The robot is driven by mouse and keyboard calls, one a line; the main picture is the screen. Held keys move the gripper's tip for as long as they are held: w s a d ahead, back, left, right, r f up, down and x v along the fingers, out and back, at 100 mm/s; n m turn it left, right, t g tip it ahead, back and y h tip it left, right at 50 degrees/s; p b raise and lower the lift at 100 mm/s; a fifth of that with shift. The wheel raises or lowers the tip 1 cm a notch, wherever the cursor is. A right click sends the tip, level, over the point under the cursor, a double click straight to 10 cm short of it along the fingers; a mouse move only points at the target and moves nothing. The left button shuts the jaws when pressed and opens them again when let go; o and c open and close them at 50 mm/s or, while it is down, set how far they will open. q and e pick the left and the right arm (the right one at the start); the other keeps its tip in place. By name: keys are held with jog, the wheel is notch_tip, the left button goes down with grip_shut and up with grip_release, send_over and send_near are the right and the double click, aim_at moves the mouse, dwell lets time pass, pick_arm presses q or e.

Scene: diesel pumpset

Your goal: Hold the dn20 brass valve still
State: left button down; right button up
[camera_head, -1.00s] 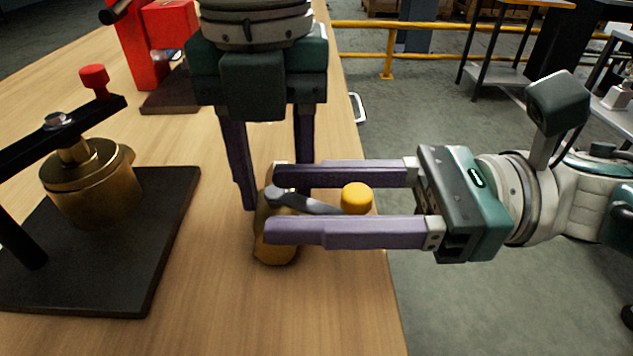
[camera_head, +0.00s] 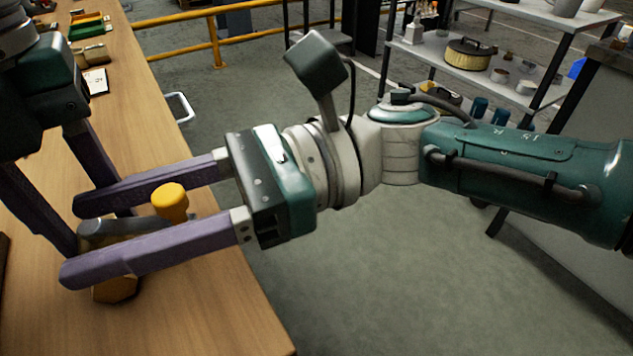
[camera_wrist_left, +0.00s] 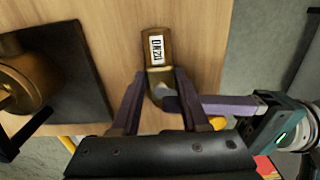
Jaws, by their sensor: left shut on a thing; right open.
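The brass valve stands on the wooden table, its body (camera_head: 116,289) largely hidden by the grippers in the head view. In the left wrist view the valve (camera_wrist_left: 155,36) carries a white label that appears to read DN20. My left gripper (camera_wrist_left: 160,78) is shut on the valve, one purple finger on each side.
The wooden table's right edge (camera_head: 225,260) lies under my right gripper. A dark plate with a brass cylinder (camera_wrist_left: 25,78) stands left of the valve. Small trays (camera_head: 90,28) lie farther along the table. Yellow railing (camera_head: 205,45) and a grey shelf (camera_head: 440,50) stand beyond.

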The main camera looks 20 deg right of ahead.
jog(key=m+t, duration=0.2)
jog(key=t, duration=0.1)
jog(key=s+t, duration=0.1)
jog(key=shift+a+m, duration=0.3)
jog(key=shift+m, duration=0.1)
jog(key=shift+d+t, duration=0.35)
jog(key=shift+t, duration=0.25)
jog(key=s+d+m+g, duration=0.3)
jog(key=d+m, duration=1.3)
jog(key=d, duration=0.2)
jog(key=shift+g, duration=0.3)
jog(key=shift+r, duration=0.1)
jog(key=shift+c, duration=0.4)
